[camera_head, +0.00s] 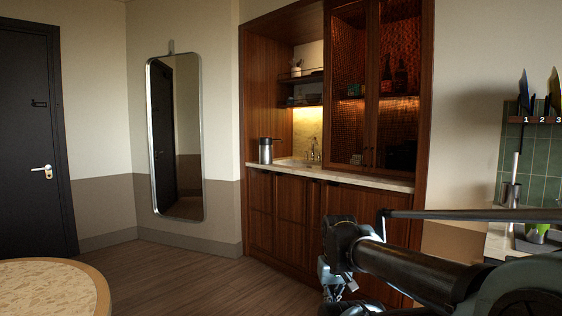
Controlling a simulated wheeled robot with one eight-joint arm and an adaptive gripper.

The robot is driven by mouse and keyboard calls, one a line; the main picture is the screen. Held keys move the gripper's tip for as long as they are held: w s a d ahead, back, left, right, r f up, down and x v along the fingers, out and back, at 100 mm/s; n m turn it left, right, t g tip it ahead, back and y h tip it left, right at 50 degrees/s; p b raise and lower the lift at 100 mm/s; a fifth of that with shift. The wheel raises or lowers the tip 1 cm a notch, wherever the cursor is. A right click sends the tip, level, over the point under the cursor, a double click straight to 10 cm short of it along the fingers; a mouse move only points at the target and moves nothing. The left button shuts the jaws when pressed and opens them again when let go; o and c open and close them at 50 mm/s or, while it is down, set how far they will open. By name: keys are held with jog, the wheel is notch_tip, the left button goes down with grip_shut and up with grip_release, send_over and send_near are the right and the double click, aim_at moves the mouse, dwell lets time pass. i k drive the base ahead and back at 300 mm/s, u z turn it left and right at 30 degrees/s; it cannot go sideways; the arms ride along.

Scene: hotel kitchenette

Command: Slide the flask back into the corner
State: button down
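The flask (265,151) is a silver cylinder with a dark top and a side handle. It stands upright at the left end of the light countertop (353,179) in the wooden kitchenette, left of the sink. My gripper (332,287) is at the lower middle right, at the end of my dark arm, in front of the lower cabinets. It is well apart from the flask. It is small and dark here, and I cannot tell how far its fingers are apart. Nothing shows clearly between them.
A sink with a faucet (313,150) is right of the flask. Shelves (303,102) hang above the counter's left part, and a glass-door cabinet (370,90) stands at its right. A round table (100,285) is at lower left. Wooden floor (215,272) between is clear.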

aim_at(265, 143)
jog(key=i, duration=3.2)
jog(key=u, duration=0.25)
